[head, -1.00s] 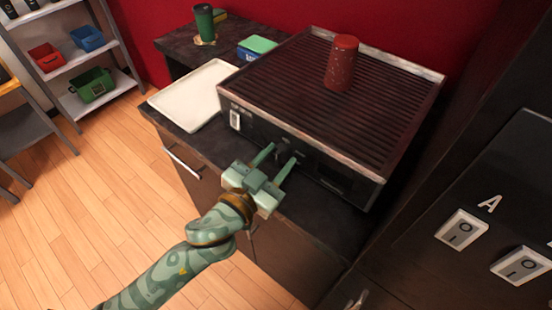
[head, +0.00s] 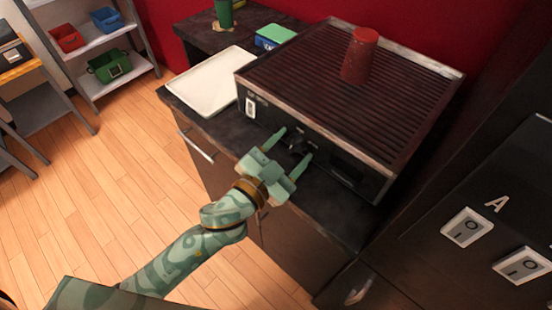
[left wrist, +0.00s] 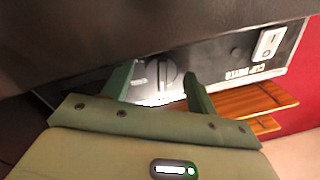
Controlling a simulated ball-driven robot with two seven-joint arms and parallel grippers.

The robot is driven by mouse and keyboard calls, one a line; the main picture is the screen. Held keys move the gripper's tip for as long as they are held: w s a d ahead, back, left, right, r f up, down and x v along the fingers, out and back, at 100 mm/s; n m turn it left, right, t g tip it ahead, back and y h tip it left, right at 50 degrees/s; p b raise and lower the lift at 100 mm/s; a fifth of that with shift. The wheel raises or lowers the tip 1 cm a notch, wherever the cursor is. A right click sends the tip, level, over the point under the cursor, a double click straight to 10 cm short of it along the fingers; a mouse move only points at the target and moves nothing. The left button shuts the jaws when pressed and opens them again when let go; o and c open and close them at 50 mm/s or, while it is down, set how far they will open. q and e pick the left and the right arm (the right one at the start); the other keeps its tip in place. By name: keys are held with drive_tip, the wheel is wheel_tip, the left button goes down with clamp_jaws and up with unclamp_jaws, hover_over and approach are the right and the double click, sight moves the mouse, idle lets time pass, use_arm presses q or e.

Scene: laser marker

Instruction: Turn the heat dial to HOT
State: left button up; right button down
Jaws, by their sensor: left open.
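The heat dial (left wrist: 165,76) is a dark round knob on the front panel of the grill (head: 262,104). My left gripper (head: 294,146) is open in front of the panel. In the left wrist view its two green fingers (left wrist: 160,80) lie on either side of the dial, with visible gaps. I cannot tell how deep the fingertips reach around it. In the head view the dial is small and partly hidden between the fingers. My right gripper is not in view.
A white rocker switch (head: 251,107) sits on the panel's left end. A red cup (head: 360,56) stands on the ribbed grill top. A white tray (head: 212,84) lies left of the grill on the dark counter (head: 220,133). A cabinet with large switches (head: 466,228) stands at the right.

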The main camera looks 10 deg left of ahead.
use_arm(q)
drive_tip(key=v, duration=1.6)
drive_tip(key=shift+s+a, duration=0.15)
